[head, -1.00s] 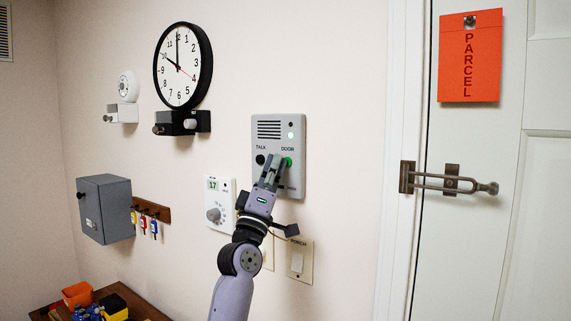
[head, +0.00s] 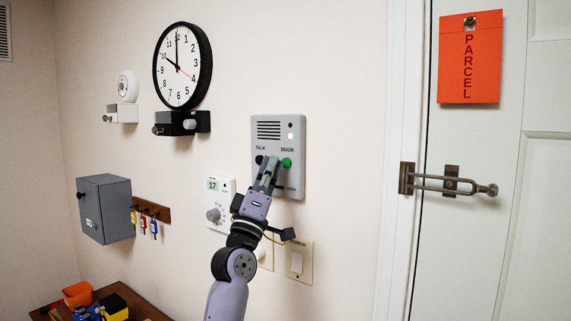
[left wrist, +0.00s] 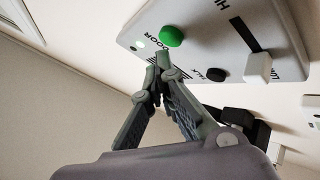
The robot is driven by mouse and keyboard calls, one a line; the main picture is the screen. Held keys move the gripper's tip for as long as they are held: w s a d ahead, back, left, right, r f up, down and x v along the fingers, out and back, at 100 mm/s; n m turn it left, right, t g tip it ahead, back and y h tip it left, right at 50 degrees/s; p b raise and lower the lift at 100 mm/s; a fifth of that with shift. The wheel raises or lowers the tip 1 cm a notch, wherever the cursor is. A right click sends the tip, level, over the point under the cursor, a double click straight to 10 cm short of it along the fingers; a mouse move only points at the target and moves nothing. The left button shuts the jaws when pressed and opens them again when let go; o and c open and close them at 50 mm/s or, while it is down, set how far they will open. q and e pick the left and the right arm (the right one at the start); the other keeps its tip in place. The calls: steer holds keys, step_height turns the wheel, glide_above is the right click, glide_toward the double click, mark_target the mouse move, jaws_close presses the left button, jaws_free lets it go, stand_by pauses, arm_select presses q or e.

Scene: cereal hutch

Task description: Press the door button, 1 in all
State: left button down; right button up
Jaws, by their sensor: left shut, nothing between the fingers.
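The grey intercom panel (head: 297,130) is fixed to the wall, with a speaker grille and a lit light at its top right. Its green door button (head: 287,162) shows just right of my left gripper's tips, under the word DOOR. A black talk button (head: 260,160) is to its left. My left gripper (head: 269,163) is shut and empty, pointing up at the panel between the two buttons. In the left wrist view the green button (left wrist: 172,36) stands out from the panel, apart from the gripper tips (left wrist: 158,66). My right gripper is not in view.
A thermostat (head: 216,201) and a porch switch plate (head: 299,262) are on the wall below. A clock (head: 183,66) hangs at upper left. A white door with a latch (head: 450,181) is to the right. A grey box (head: 105,209) is at left.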

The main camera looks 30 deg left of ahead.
arm_select(q)
steer(key=s, duration=0.1)
steer(key=s+p, duration=0.1)
steer(key=s, duration=0.3)
steer(key=shift+a, duration=0.25)
stand_by(0.7)
